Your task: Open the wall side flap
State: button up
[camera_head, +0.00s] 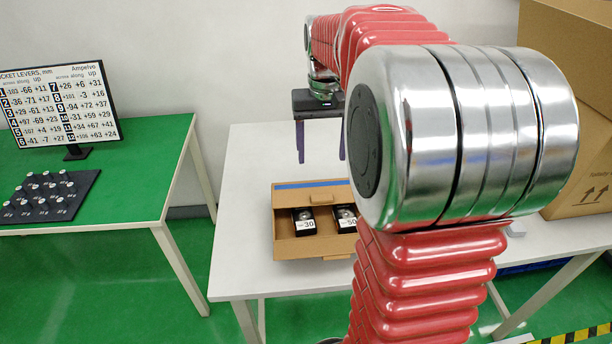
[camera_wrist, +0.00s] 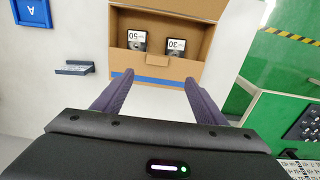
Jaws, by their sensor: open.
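A small open cardboard box (camera_head: 286,222) stands on the white table; it also shows upside down in the wrist view (camera_wrist: 205,35). A flap (camera_head: 310,193) with a blue strip lies along its wall side; in the wrist view this flap (camera_wrist: 155,70) is at the near edge. I cannot tell its exact angle. Two dark items labelled 30 (camera_head: 305,222) and 50 (camera_head: 346,219) sit inside. My gripper (camera_head: 321,160) is open and empty, fingers down, beyond the box's wall side. In the wrist view its fingertips (camera_wrist: 159,77) lie either side of the blue strip; contact cannot be told.
A large cardboard box (camera_head: 575,150) stands at the table's right. My arm hides part of the table and the small box's right side. A green table (camera_head: 150,165) at left holds a number board (camera_head: 60,105) and a black tray (camera_head: 45,195) of several levers. The white table's left is clear.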

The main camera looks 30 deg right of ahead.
aim_at(323, 197)
jog(key=shift+w+d+f, duration=0.15)
jog(key=shift+d, duration=0.35)
jog(key=shift+f, duration=0.1)
notch_tip(323, 197, down, 14)
jog(key=shift+r, duration=0.15)
dwell(0.5)
jog(key=shift+c, duration=0.6)
jog(key=c, duration=1.3)
jog(key=shift+d, duration=0.25)
jog(key=shift+c, duration=0.5)
jog(key=shift+a, duration=0.1)
